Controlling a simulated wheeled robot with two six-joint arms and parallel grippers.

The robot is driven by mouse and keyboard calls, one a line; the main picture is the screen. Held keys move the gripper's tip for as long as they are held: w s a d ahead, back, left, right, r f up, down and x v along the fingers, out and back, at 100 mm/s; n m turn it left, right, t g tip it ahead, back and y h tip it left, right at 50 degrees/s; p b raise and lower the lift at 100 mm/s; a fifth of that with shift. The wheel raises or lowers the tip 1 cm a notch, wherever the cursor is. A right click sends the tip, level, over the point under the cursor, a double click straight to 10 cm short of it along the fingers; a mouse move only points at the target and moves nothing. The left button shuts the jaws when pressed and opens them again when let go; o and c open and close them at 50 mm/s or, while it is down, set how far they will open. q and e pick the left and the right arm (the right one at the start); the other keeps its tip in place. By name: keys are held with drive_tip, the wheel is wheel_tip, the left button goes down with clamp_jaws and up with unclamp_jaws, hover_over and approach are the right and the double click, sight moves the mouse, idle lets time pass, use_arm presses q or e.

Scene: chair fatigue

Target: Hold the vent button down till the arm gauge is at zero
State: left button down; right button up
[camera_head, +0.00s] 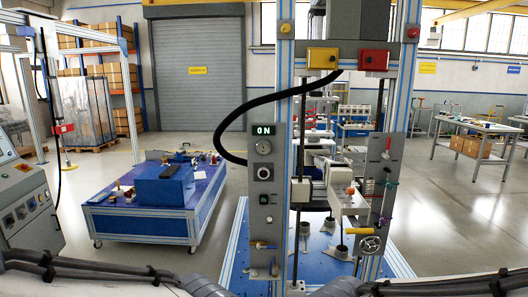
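A grey control panel (276,232) stands upright on the test frame's left post. It carries a lit display (264,130) that appears to read "0 N". Below are a round dial (263,147), a second dark-rimmed dial or knob (263,173) and a small green button (263,199). The labels are too small to read, so I cannot tell which is the vent button or the arm gauge, nor read a needle. Parts of my two arms show along the bottom edge, well below these controls. The fingertips of both grippers are out of view.
The test frame's right panel (382,190) has small coloured levers and a handwheel (370,245). A black hose (228,118) loops left of the frame. A blue cart (150,205) stands left, a grey cabinet (28,205) far left.

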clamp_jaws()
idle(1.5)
